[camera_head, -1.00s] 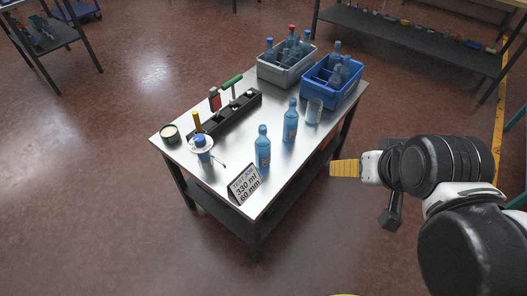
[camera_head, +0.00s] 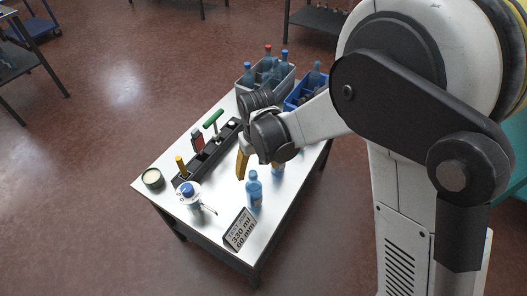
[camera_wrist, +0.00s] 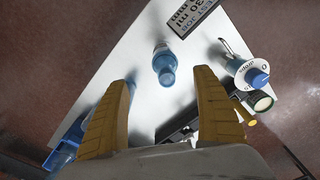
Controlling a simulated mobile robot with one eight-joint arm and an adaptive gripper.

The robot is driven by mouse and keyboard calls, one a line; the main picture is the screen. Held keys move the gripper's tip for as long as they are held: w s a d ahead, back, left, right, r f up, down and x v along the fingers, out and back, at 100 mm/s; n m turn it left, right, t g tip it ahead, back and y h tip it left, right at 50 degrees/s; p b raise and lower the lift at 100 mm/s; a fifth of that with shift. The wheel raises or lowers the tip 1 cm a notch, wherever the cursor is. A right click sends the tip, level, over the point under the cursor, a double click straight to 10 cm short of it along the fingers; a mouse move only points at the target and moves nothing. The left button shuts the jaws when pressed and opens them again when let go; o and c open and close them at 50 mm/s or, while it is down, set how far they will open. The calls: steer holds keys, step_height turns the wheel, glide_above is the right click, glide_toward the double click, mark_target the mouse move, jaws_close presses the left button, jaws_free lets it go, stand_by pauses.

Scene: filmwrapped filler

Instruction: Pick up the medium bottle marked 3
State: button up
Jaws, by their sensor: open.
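Two blue bottles stand on the metal table. The nearer bottle (camera_head: 254,190) is upright and clear in the head view; the farther bottle (camera_head: 277,169) is partly hidden by my gripper. No number is legible on either. My gripper (camera_head: 241,167) is over the table, beside and above the nearer bottle. In the wrist view my gripper (camera_wrist: 164,78) is open, with its tan fingers apart and empty. The nearer bottle (camera_wrist: 164,64) appears beyond the fingertips, between them. The farther bottle (camera_wrist: 131,84) shows partly behind the left finger.
A TEST JOB card (camera_head: 240,230) stands at the table's (camera_head: 222,213) front corner. A round-plated device with a blue cap (camera_head: 189,192), an open tin (camera_head: 153,178) and a black rack (camera_head: 212,157) are to the left. A grey crate (camera_head: 288,82) and blue crate (camera_head: 294,103) of bottles stand behind.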

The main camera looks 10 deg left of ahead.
mark_target(252, 182)
steer(key=a+f, duration=0.1)
steer(key=f, duration=0.1)
steer(key=shift+w+a+f+g, duration=0.2)
steer(key=shift+a+f+g, duration=0.1)
steer(key=shift+a, duration=0.1)
step_height(252, 182, down, 6)
steer(key=shift+r+b, duration=0.1)
steer(key=shift+b, duration=0.85)
steer(key=f+b, duration=0.1)
steer(key=f, duration=0.1)
steer(key=f+b, duration=0.2)
steer(key=f, duration=0.1)
steer(key=shift+w+d+f, duration=0.1)
steer(key=shift+w+f, duration=0.1)
steer(key=shift+f, duration=0.05)
steer(key=shift+r, duration=0.15)
steer(key=c, duration=1.5)
